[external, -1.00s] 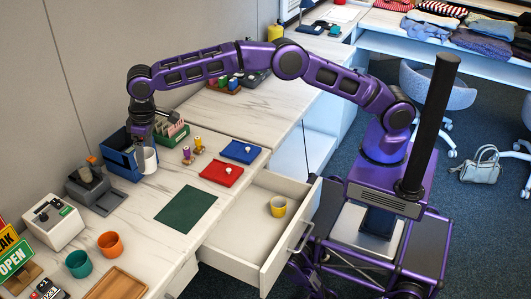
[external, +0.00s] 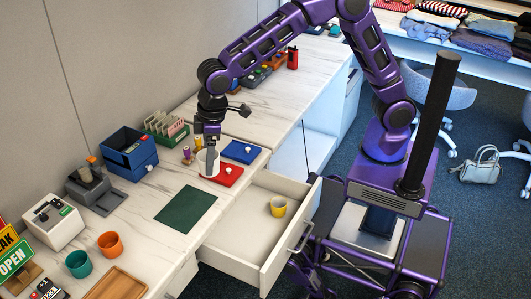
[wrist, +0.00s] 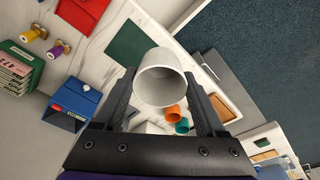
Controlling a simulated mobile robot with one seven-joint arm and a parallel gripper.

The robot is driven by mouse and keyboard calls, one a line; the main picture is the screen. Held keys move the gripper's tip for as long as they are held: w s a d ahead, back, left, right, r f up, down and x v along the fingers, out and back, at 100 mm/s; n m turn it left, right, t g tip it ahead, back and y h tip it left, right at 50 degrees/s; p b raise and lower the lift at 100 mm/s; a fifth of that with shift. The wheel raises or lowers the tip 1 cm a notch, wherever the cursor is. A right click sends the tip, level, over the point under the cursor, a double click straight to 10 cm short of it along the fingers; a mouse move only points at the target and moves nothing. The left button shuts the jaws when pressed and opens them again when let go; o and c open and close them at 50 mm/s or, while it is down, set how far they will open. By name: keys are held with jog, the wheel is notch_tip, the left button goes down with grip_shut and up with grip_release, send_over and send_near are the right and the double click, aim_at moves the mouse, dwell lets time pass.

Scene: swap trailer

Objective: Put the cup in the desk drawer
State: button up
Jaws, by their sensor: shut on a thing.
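My gripper (external: 208,150) is shut on a white cup (external: 203,163) and holds it above the desk, by the red tray. In the wrist view the white cup (wrist: 161,80) sits between the two fingers, its open mouth toward the camera. The desk drawer (external: 236,235) is pulled open in front of the desk, to the right of and below the cup in the external view. A yellow cup (external: 278,206) stands inside the drawer. An orange cup (external: 110,244) and a teal cup (external: 78,264) stand at the desk's near left.
A red tray (external: 226,179) and a blue tray (external: 240,152) lie beside the held cup. A dark green mat (external: 185,210) lies left of the drawer. Most of the drawer floor is bare.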

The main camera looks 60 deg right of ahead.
jog(key=s+d+f+n, duration=0.1)
jog(key=s+d+f, duration=0.2)
jog(key=s+d, duration=0.85)
jog(key=b, duration=0.1)
send_over(268, 245)
jog(key=shift+s+d+f, duration=0.15)
jog(key=shift+f, duration=7.7)
jog(key=shift+s+d+f, duration=0.1)
jog(key=shift+s+f, duration=0.05)
jog(key=shift+f, duration=7.65)
jog(key=shift+f+b, duration=0.25)
jog(key=shift+b, duration=0.15)
jog(key=o, duration=1.5)
jog(key=shift+r, duration=0.1)
jog(key=shift+o, duration=0.2)
jog(key=shift+r, duration=0.1)
